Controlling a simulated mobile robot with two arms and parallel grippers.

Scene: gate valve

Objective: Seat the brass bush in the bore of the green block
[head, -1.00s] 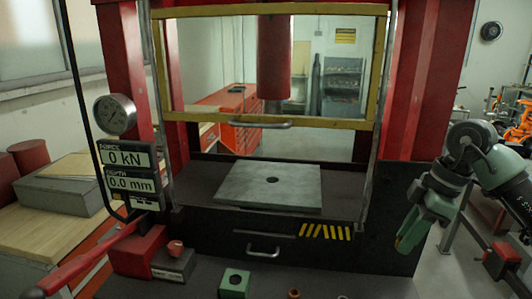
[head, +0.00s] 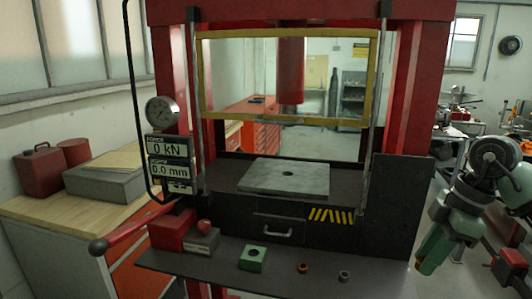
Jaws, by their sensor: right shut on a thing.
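The green block (head: 253,258) sits on the dark shelf at the front of the press, with a dark round bore in its top. An orange-brown ring (head: 303,268) lies to its right, and a grey ring (head: 344,276) lies further right. I cannot tell whether either ring is the brass bush. My left gripper is not in view.
The red press has a steel plate (head: 288,178) with a hole on its bed, below the ram (head: 291,70) and yellow-framed guard (head: 285,118). A red block (head: 172,231) and grey block (head: 202,241) stand left of the green block. A red lever (head: 140,232) juts left.

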